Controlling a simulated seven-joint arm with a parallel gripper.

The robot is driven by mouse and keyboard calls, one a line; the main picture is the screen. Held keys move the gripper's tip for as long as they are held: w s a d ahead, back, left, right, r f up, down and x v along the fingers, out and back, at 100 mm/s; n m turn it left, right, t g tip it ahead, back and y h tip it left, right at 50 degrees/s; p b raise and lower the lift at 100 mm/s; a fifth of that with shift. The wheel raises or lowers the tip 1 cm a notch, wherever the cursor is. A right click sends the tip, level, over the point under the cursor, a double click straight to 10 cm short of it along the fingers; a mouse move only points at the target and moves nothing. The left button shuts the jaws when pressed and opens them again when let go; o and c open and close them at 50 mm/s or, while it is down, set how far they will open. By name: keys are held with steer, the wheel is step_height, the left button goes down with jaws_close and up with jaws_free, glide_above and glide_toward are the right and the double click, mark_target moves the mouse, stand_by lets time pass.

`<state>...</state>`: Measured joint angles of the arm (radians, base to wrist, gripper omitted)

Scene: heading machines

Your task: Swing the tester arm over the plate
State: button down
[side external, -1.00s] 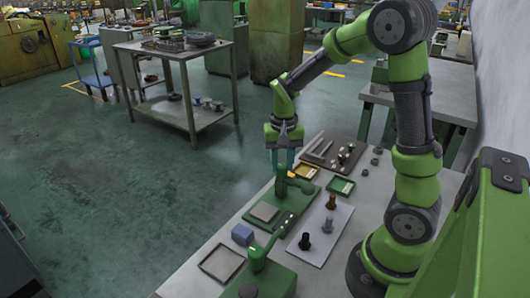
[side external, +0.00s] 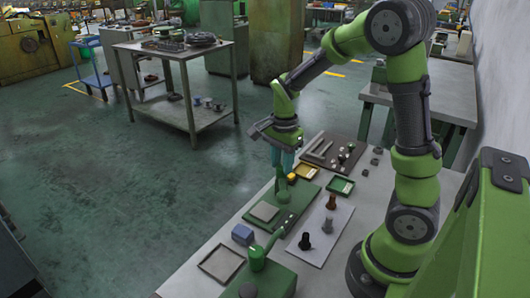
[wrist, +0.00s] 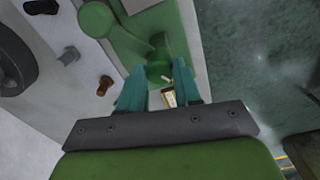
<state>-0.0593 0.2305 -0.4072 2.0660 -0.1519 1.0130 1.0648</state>
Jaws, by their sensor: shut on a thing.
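The tester is a green base (side external: 302,201) on the bench, with a pale square plate (side external: 264,211) on its front part. Its green tester arm (side external: 281,184) stands behind the plate in the side view, not over it. In the wrist view the arm (wrist: 130,33) runs from a round green hub to an end between my fingers. My gripper (side external: 281,165) is shut on that end, and its teal fingers also show in the wrist view (wrist: 160,80). The plate's edge shows at the top of the wrist view (wrist: 137,5).
A second green machine (side external: 262,278) with a lever stands nearer the camera, beside a blue block (side external: 242,235) and an empty tray (side external: 221,263). Yellow (side external: 304,171) and green (side external: 340,187) trays lie behind the tester. Dark and brown pegs stand on a pale board (side external: 318,247) to the right.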

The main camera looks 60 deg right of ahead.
steer(key=m, duration=0.7)
steer(key=shift+r, duration=0.1)
stand_by(0.6)
steer(key=c, duration=0.8)
jaws_free()
step_height(320, 180, up, 17)
steer(key=shift+f, duration=0.1)
